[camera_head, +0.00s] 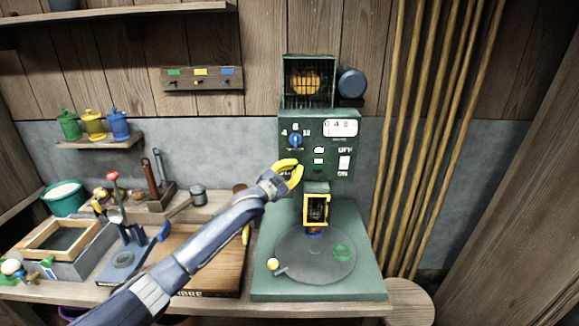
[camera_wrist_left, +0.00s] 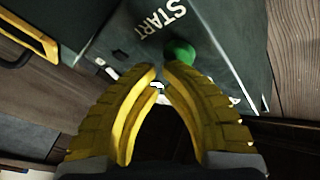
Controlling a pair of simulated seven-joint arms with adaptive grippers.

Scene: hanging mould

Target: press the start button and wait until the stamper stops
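The green stamping machine (camera_head: 270,283) stands at the right of the bench. Its front panel (camera_head: 335,172) has a blue dial (camera_head: 295,140), a counter and an OFF/ON switch (camera_head: 344,162). The stamper head (camera_head: 316,210), framed in yellow, is above the round plate (camera_head: 300,265). My left gripper (camera_head: 298,172) is at the panel's lower left, its yellow fingers closed tip to tip and empty. In the left wrist view, the green start button (camera_wrist_left: 180,52) lies just beyond the fingertips (camera_wrist_left: 160,72), below the word START. I cannot tell whether they touch it. My right gripper is not in view.
A wooden board (camera_head: 215,280), a blue hand press (camera_head: 125,262) and a framed tray (camera_head: 60,240) are on the bench at left. Small coloured pots (camera_head: 95,123) stand on a wall shelf. Tall poles (camera_head: 420,130) lean right of the machine. A round stool (camera_head: 410,300) stands at the front right.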

